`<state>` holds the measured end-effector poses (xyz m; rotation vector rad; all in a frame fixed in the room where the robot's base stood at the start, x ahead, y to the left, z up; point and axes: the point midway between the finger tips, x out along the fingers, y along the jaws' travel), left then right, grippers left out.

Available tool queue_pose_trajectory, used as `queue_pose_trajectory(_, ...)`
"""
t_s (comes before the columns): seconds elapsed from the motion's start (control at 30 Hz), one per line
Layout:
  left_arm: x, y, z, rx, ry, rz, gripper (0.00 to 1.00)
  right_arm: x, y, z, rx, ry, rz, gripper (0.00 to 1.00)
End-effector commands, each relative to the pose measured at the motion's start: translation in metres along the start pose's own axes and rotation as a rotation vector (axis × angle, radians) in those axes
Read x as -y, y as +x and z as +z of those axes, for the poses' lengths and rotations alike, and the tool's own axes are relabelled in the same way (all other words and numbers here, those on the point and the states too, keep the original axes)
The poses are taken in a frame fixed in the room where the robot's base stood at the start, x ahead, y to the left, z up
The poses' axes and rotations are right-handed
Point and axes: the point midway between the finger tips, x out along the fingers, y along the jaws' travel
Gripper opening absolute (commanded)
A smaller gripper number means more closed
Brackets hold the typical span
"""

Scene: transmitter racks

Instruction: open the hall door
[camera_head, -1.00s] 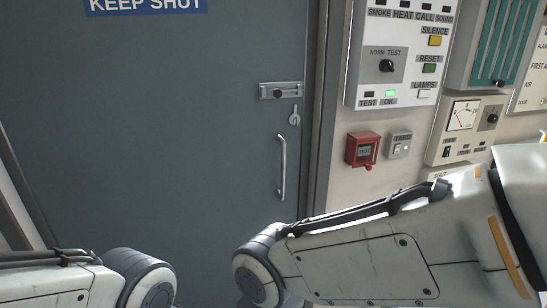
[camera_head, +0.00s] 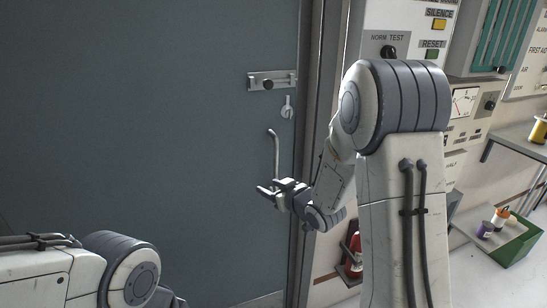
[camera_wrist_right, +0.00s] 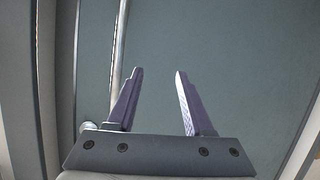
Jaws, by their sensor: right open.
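The grey-green hall door (camera_head: 150,130) fills the left and middle of the head view and looks shut against its frame (camera_head: 312,100). Its upright metal pull handle (camera_head: 274,145) is near the right edge, below a slide bolt (camera_head: 267,84) and a keyhole plate (camera_head: 287,107). My right gripper (camera_head: 268,187) is open at the handle's lower part and hides its lower end. In the right wrist view, the handle (camera_wrist_right: 119,50) stands left of the open jaws (camera_wrist_right: 159,73), not between them, passing behind the left finger. Whether they touch is unclear. Only part of my left arm shows.
Wall panels (camera_head: 430,40) are right of the door frame. A red extinguisher (camera_head: 355,245) stands low beside the frame, partly behind my right arm. A shelf (camera_head: 520,135) and a green box (camera_head: 515,245) with small containers are at the right.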

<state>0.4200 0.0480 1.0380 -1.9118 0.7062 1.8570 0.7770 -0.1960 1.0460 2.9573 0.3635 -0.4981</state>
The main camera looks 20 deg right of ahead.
Motion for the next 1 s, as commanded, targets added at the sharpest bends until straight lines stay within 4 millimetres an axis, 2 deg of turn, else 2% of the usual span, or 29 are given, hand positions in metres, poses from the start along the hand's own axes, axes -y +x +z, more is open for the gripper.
queue_pose_trajectory(0.03,0.0,-0.002,0.0,0.0,0.0,0.0,0.64,-0.021,-0.001,0.001,-0.06,0.022,0.013,0.52)
queue_pose_trajectory(0.2,0.0,-0.004,0.0,0.0,0.0,0.0,0.64,-0.059,-0.014,-0.007,-0.252,0.065,0.016,0.52)
queue_pose_trajectory(0.33,0.0,-0.004,0.0,0.0,0.0,0.0,0.64,-0.071,-0.022,-0.01,-0.324,0.081,0.014,0.52)
queue_pose_trajectory(0.43,-0.001,-0.007,0.0,0.0,0.0,0.0,0.64,-0.074,-0.019,-0.014,-0.343,0.083,0.012,0.52)
queue_pose_trajectory(0.57,-0.001,-0.013,-0.001,0.0,0.0,0.0,0.64,-0.073,-0.002,-0.022,-0.345,0.081,0.009,0.52)
queue_pose_trajectory(0.8,-0.002,-0.027,-0.001,0.0,0.0,0.0,0.64,-0.074,0.041,-0.037,-0.343,0.082,0.01,0.52)
queue_pose_trajectory(1.0,-0.002,-0.033,-0.002,0.0,0.0,0.0,0.64,-0.075,0.066,-0.045,-0.342,0.082,0.012,0.52)
